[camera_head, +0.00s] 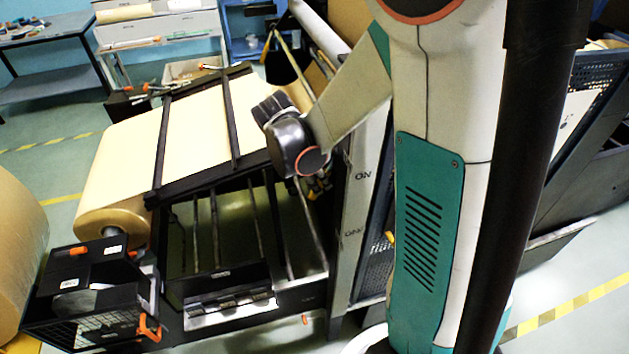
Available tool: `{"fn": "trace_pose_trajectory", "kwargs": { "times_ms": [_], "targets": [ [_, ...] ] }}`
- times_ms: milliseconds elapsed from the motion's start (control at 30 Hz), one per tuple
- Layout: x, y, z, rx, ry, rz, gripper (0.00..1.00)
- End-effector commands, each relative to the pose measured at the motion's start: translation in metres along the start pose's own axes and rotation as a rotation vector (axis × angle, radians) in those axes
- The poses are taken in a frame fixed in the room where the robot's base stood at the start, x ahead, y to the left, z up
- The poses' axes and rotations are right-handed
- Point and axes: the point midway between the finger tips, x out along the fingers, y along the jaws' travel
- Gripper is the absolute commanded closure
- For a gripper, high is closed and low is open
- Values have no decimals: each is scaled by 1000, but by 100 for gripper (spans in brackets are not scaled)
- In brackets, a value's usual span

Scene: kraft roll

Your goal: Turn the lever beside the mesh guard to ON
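A grey upright panel (358,205) stands right of the roll machine, with "ON" printed on it and a second, less legible label lower down. A dark mesh guard (376,268) is beside this panel, partly hidden by my arm. A small orange-yellow tip (390,237) shows at the mesh; I cannot tell whether it is the lever. Another mesh box (100,326) at lower left has an orange handle (150,329) beside it. My gripper (318,186) is small and dark below my wrist, left of the "ON" label; its fingers are unclear, and I cannot tell whether it touches anything.
A kraft paper roll (112,216) feeds a sheet under black bars on the machine. A larger roll (18,255) stands at the left edge. A table (50,40) and shelves (160,28) are at the back. Free floor with yellow-black tape lies at lower right.

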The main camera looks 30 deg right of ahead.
Motion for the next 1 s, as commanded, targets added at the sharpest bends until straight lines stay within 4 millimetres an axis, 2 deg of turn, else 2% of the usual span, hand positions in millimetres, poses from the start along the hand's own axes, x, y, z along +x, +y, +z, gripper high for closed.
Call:
{"fn": "trace_pose_trajectory", "kwargs": {
  "times_ms": [100,233,633,667,800,833,1000],
  "targets": [
    [20,0,0,1,0,0,60],
    [32,0,0,2,0,-1,60],
    [38,0,0,0,0,0,60],
    [38,0,0,0,0,0,65],
    [38,0,0,0,0,0,97],
    [38,0,0,0,0,0,100],
    [38,0,1,1,1,0,100]
  ]
}}
